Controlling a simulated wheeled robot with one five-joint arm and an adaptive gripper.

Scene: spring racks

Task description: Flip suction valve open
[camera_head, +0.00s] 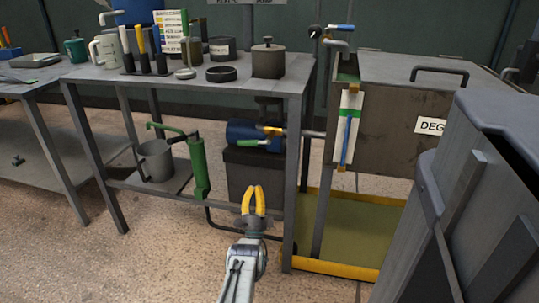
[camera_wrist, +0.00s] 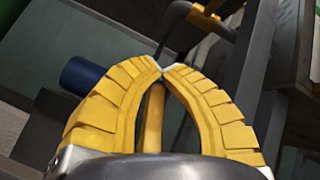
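Under the bench, a blue pump (camera_head: 240,132) sits on a dark box. At its right end is a yellow-brass fitting (camera_head: 271,130), which looks like the suction valve, with a green lever (camera_head: 254,143) lying roughly level beside it. A grey pipe runs from there to the tank. My gripper (camera_head: 254,188) is in front of and below the pump, apart from it, fingers up and empty. In the wrist view, the yellow fingertips (camera_wrist: 161,69) meet. Beyond them are the blue pump end (camera_wrist: 82,76) and a yellow fitting (camera_wrist: 196,14); the lever is not clear there.
A green hand pump (camera_head: 199,168) and grey jug (camera_head: 155,160) stand on the lower shelf at left. A bench leg (camera_head: 293,190) and yellow-rimmed tray (camera_head: 340,268) are at right. A grey cabinet (camera_head: 490,210) fills the right front. Floor at left front is clear.

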